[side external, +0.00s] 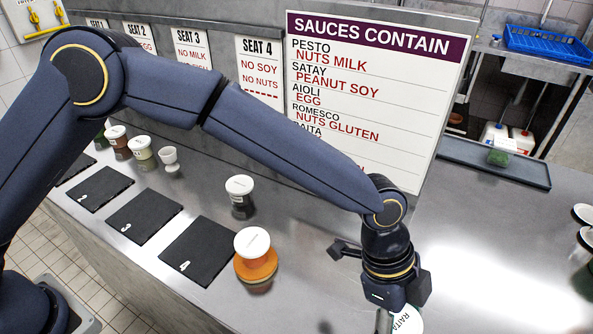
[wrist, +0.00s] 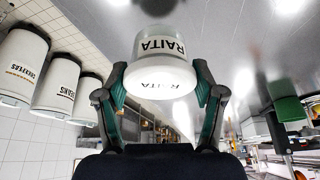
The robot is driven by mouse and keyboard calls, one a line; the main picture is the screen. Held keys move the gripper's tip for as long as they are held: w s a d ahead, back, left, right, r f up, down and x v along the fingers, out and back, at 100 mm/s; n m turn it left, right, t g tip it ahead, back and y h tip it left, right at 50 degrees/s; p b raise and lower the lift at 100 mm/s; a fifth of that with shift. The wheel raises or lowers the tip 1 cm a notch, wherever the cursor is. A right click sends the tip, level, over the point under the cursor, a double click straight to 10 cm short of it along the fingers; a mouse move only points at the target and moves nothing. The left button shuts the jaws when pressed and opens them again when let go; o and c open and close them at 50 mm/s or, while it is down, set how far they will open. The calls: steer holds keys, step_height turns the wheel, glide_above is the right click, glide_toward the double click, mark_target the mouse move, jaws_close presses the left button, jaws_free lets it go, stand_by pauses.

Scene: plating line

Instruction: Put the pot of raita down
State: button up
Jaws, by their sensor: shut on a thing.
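The raita pot (wrist: 158,50) has a white lid and the label RAITA. In the wrist view it sits between the two fingers of my gripper (wrist: 160,78), which is shut on it. In the side view my gripper (side external: 392,312) points down at the bottom edge, right of the seat mats. Part of the raita pot (side external: 407,321) shows there, cut off by the frame. I cannot tell whether its base touches the steel counter (side external: 335,215).
Dark numbered mats, including mat 4 (side external: 198,252), line the counter's front. An orange pot with a white lid (side external: 256,267) stands beside mat 4. A dark lidded pot (side external: 241,205) stands behind. A tray (side external: 470,161) lies at the back right. White canisters (wrist: 62,85) show left in the wrist view.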

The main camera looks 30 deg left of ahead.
mark_target(397, 332)
steer(key=shift+w+d+f, duration=0.15)
steer(key=shift+f, duration=1.6)
steer(key=shift+f, duration=0.1)
steer(key=o, duration=1.2)
